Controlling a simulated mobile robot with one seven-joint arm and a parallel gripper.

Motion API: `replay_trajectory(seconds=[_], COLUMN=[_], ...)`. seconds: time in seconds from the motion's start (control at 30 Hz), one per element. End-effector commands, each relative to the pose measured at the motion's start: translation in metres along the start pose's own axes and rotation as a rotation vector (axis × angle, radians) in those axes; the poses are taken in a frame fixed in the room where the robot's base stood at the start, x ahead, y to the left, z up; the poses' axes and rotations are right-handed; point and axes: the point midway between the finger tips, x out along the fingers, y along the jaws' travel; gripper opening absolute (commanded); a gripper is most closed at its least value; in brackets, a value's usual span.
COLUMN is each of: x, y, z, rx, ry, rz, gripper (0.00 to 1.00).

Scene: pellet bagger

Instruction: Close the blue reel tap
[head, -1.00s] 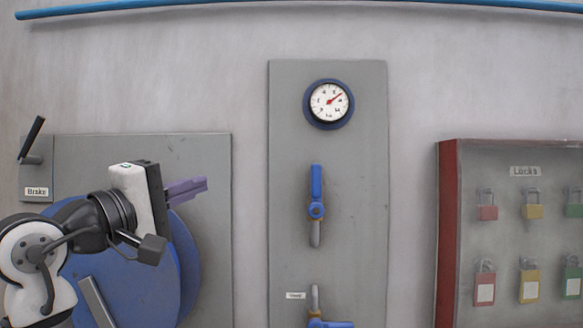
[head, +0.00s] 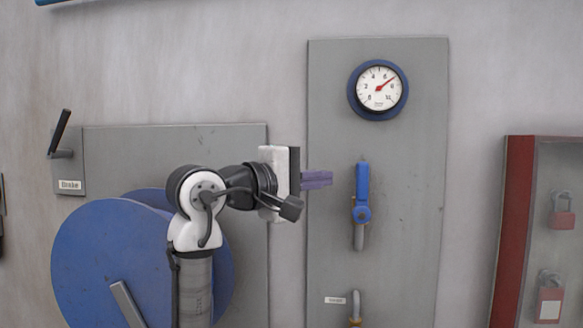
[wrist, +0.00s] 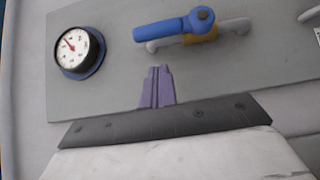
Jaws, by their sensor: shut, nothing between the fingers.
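The blue tap (head: 362,190) is on the grey panel right of my gripper in the head view. Its blue handle points straight up, in line with the grey pipe below it. The tap also shows in the wrist view (wrist: 175,27), beyond the fingertips and a little right. My gripper (head: 330,178) has purple fingers held together and empty, pointing at the handle from the left with a gap between. The fingers show in the wrist view (wrist: 158,72) too. A second pipe (head: 355,305) shows below, by a small label too small to read; its handle is out of frame.
A round gauge (head: 378,89) with a blue rim is above the tap. A large blue reel (head: 105,255) and a brake lever (head: 60,132) are at left. A red-framed padlock case (head: 515,220) stands at right. The panel around the tap is clear.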

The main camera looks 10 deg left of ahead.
Motion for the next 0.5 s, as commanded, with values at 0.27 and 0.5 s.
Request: replay_trajectory(seconds=[0.27, 0.5], x=[0.021, 0.023], y=[0.001, 0.0], z=[0.023, 0.026], rx=[0.002, 0.002], ry=[0.0, -0.001], rz=[0.0, 0.001], gripper=[0.0, 0.0])
